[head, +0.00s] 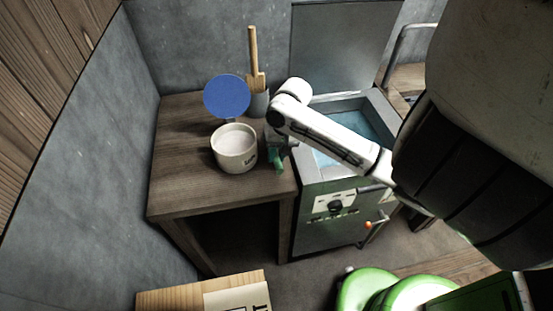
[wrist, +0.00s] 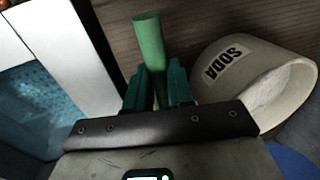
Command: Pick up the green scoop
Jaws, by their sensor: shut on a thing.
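The green scoop (wrist: 148,42) shows in the wrist view as a rounded green bar between the two teal fingers. My gripper (wrist: 158,84) is shut on it. The rest of the scoop is hidden behind the fingers and gripper body. In the head view my gripper (head: 277,157) is low over the right side of the wooden table, just right of the white tub. The scoop is hard to tell from the teal fingers there. I cannot tell whether it touches the table.
The white SODA tub (head: 235,158) stands close beside my gripper. Behind it are a blue disc (head: 227,96) and a wooden-handled tool (head: 254,62) in a grey pot. A basin of blue water (head: 350,128) adjoins on the right. The table's front left (head: 185,190) is clear.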

